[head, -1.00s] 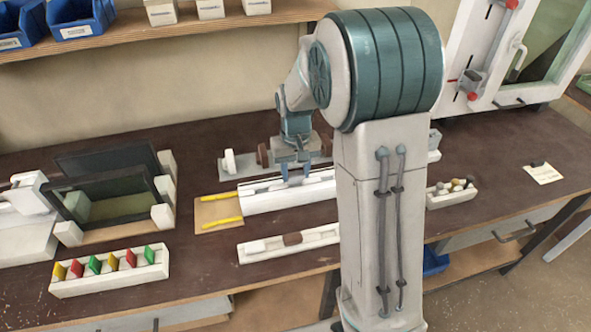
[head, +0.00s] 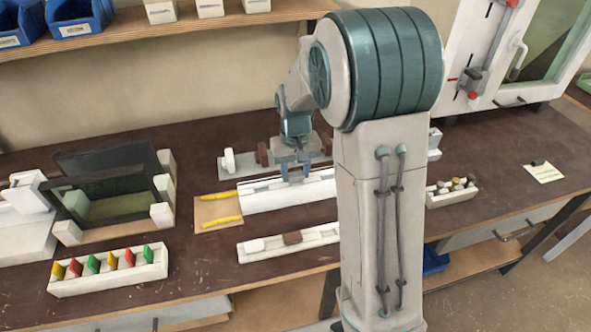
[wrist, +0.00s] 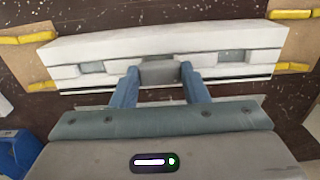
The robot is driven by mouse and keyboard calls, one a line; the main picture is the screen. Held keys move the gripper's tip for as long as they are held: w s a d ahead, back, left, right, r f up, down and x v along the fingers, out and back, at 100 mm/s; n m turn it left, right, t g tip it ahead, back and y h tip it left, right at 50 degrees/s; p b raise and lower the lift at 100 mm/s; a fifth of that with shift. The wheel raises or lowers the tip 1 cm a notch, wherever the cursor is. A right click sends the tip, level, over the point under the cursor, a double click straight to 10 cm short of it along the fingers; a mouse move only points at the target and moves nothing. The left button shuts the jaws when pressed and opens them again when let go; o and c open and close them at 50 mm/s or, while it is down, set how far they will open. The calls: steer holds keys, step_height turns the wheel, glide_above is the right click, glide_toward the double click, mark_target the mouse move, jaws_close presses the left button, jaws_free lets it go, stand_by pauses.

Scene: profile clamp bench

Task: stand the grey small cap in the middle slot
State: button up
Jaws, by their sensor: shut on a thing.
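The white slotted block (head: 275,200) lies on the bench at the middle, under my gripper (head: 296,177). In the wrist view, the block (wrist: 110,45) runs across with a left slot (wrist: 92,67) and a right slot (wrist: 231,56) showing. My gripper (wrist: 160,69) is shut on the grey small cap (wrist: 160,74), its two blue fingers at either side. The cap is at the middle slot, which it and the fingers mostly hide. I cannot tell whether the cap is seated in the slot or just above it. In the head view the cap is too small to make out.
A white tray (head: 325,239) with white and brown pieces lies in front. A rack of coloured tabs (head: 110,285) stands front left, a dark framed panel (head: 105,165) behind it. A rail with a brown knob (head: 262,155) is behind the block. A small box (head: 450,200) is right.

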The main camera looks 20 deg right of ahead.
steer(key=shift+f, duration=0.4)
steer(key=o, duration=1)
steer(key=shift+r, duration=0.1)
steer(key=shift+r+p, duration=2.7)
steer(key=shift+r, duration=1.3)
steer(key=s+r+t, duration=0.1)
steer(key=s+r, duration=0.2)
steer(key=s, duration=0.4)
steer(key=s+r+t, duration=0.1)
steer(key=s+r, duration=0.2)
steer(key=s, duration=0.4)
steer(key=s+r+t, duration=0.1)
steer(key=s+r, duration=0.2)
steer(key=s, duration=0.4)
steer(key=shift+s+r, duration=0.1)
steer(key=shift+r, duration=0.05)
